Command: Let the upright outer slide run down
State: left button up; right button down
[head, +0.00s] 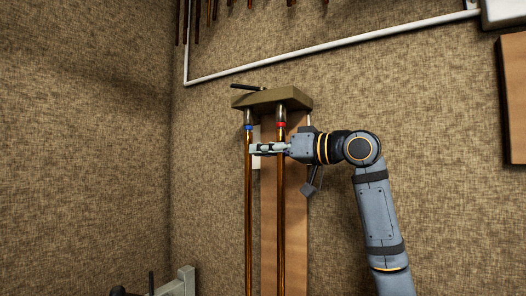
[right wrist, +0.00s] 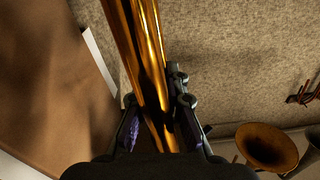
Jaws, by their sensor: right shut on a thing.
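The upright outer slide (head: 281,215) shows as two long brass tubes, side by side, below an olive holder block (head: 272,98). A blue band (head: 249,127) marks the top of the left tube and a red band (head: 281,124) the right one. My right gripper (head: 262,149) reaches in from the right, level, just below the bands, and is shut on the slide. In the right wrist view the brass tubes (right wrist: 150,60) run between its fingers; the exact contact is partly hidden. The slide's lower end is outside the head view. My left gripper is not in view.
A wooden board (head: 269,230) stands behind the tubes against the patterned wall. A white pipe (head: 330,47) crosses the wall above. A grey fixture (head: 178,284) is at the bottom left. A brass horn bell (right wrist: 266,147) shows in the right wrist view.

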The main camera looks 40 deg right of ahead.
jog(key=shift+f+b, duration=0.35)
notch_tip(320, 180, down, 3)
jog(key=b, duration=0.2)
jog(key=shift+r+b, duration=0.1)
jog(key=shift+b, duration=0.2)
